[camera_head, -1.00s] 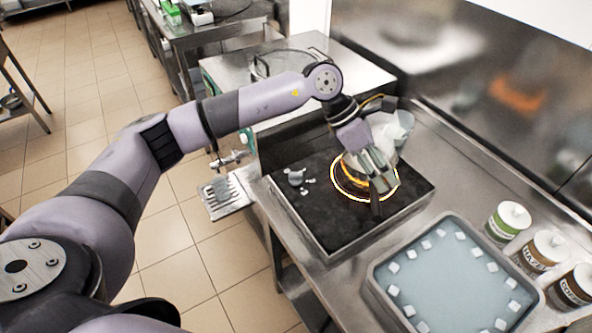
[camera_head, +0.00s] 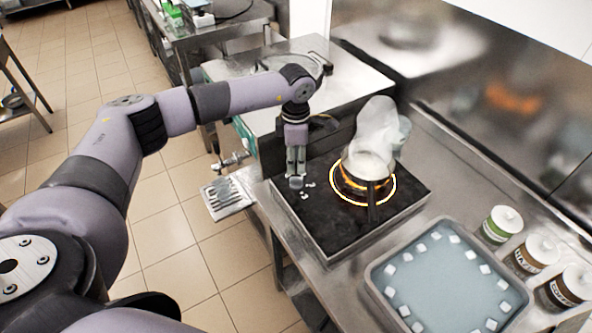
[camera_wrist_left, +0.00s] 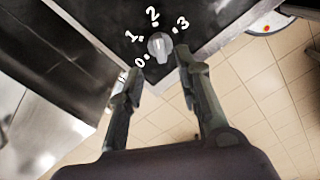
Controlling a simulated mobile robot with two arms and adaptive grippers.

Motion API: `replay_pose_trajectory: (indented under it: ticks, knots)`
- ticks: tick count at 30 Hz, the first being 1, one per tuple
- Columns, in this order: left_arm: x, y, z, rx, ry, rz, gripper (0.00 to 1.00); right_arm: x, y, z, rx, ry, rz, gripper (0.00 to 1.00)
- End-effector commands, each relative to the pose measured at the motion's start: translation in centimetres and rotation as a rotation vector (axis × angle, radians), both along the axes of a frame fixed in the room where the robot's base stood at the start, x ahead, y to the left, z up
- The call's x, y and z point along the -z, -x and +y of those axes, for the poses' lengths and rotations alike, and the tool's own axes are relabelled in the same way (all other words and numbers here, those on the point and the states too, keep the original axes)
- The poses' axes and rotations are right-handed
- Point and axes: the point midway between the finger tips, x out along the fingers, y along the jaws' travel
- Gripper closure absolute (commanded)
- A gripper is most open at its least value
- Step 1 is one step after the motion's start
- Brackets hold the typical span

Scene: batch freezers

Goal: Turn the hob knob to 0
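The grey hob knob (camera_wrist_left: 160,46) shows in the left wrist view, with white marks 0, 1, 2 and 3 around it. I cannot tell surely which mark it points to. In the head view the knob (camera_head: 296,183) sits on the black hob's (camera_head: 335,225) left part, partly covered by my gripper. My left gripper (camera_head: 296,174) points down right above the knob. In the wrist view its two fingers (camera_wrist_left: 158,66) are apart, with the knob visible between and just beyond the tips. The hob's burner glows orange under a small pot (camera_head: 367,165). My right gripper is not in view.
White steam or smoke (camera_head: 378,125) rises from the pot, whose dark handle (camera_head: 371,205) points to the front. A grey tray (camera_head: 375,285) with white cubes and several labelled jars (camera_head: 533,256) stand to the right. A tap (camera_head: 232,161) is left of the hob.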

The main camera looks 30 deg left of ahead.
Motion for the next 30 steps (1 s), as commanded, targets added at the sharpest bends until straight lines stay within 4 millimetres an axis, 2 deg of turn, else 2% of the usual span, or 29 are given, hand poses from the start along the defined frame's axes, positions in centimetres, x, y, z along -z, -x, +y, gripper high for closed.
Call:
replay_pose_trajectory:
  ticks: [1, 6, 12, 23, 30]
  knots:
    - [0.9, 0.1, -0.1, 0.001, 0.000, 0.004, 0.68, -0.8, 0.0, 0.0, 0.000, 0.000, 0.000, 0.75]
    - [4.1, 0.1, -0.1, 0.001, 0.000, 0.004, 0.68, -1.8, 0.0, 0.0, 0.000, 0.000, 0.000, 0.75]
    - [6.3, 0.0, -0.1, 0.001, 0.001, 0.002, 0.68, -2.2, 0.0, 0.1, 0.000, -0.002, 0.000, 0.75]
    - [6.9, 0.0, -0.1, 0.001, 0.001, 0.000, 0.68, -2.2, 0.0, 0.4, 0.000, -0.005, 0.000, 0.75]
    - [6.9, 0.0, -0.1, 0.001, 0.001, 0.000, 0.84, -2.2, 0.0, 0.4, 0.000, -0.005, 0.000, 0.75]
